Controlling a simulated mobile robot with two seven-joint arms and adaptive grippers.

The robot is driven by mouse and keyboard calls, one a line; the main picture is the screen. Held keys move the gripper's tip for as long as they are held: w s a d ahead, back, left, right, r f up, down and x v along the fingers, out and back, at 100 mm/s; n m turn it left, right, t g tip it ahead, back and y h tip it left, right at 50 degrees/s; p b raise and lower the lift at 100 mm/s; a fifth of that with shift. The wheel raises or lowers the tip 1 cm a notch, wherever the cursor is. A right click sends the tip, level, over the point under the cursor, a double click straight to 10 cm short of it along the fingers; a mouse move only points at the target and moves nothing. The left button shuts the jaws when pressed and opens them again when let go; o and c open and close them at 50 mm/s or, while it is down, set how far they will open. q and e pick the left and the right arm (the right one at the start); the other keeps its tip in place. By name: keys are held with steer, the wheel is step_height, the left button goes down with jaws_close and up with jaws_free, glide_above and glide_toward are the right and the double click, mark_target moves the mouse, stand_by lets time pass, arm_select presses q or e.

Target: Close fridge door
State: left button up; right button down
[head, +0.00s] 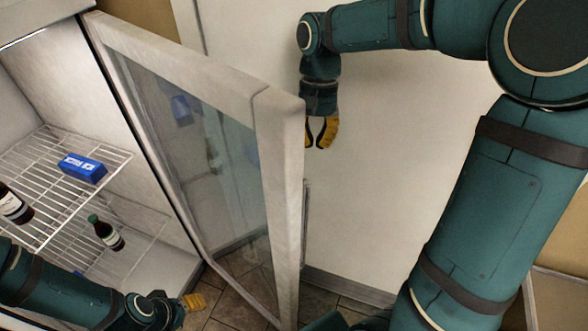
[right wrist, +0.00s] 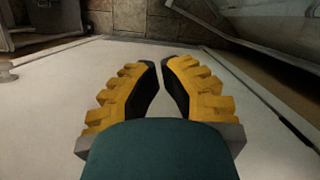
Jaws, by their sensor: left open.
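The fridge door (head: 282,190) stands wide open in the head view, a pale frame around a glass pane, with its free edge toward me. The open fridge (head: 55,70) is to its left. My right gripper (head: 320,146) points down just right of the door's upper free corner, in front of a pale wall; I cannot tell if it touches the door. In the right wrist view its yellow fingers (right wrist: 160,68) are a little apart with nothing between them. My left gripper (head: 192,301) is low, on the fridge side of the door, open, partly hidden by its own wrist.
Wire shelves (head: 35,218) inside the fridge hold a blue box (head: 82,168), a dark bottle (head: 14,205) and a green-capped bottle (head: 106,234). My left forearm crosses in front of the fridge's lower opening. Tiled floor (head: 232,306) shows below the door.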

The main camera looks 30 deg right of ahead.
mark_target(309, 194)
steer(key=s+a+f+b, duration=0.2)
steer(key=s+f, duration=0.3)
steer(key=f, duration=0.4)
steer(key=shift+a+f, duration=0.35)
steer(key=shift+a, duration=0.5)
steer(key=shift+s, duration=0.1)
steer(key=shift+a, duration=0.15)
